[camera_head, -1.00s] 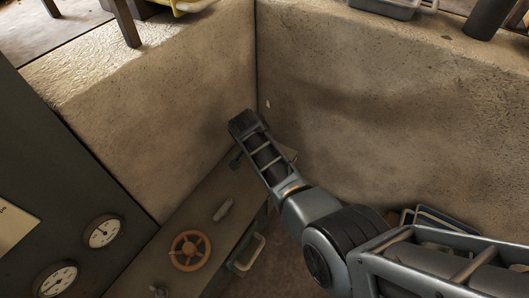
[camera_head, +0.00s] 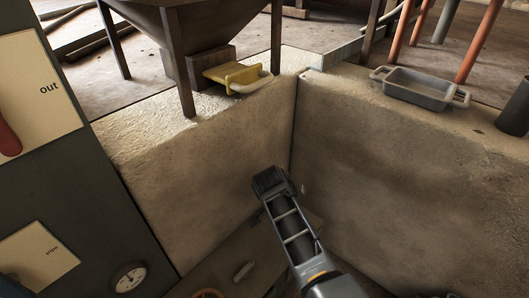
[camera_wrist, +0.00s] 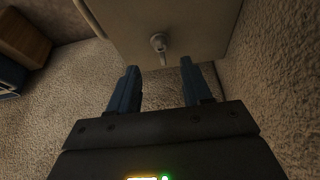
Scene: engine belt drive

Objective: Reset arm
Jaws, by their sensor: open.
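My gripper (camera_wrist: 160,82) is open in the wrist view, with its two blue fingers apart and nothing between them. Beyond the fingertips is a pale panel or box face with a small metal knob or key-like fitting (camera_wrist: 158,44); a gap seems to lie between them. In the head view my arm reaches up from the bottom edge, and its end (camera_head: 270,182) is near the corner where two concrete walls meet. The fingers cannot be made out in that view.
A concrete wall (camera_head: 400,165) closes off the right. A grey metal tray (camera_head: 418,90) stands on its ledge. A hopper with a yellow part (camera_head: 232,76) stands on the left ledge. A dark panel with a gauge (camera_head: 129,277) is at the left. A bench lies below.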

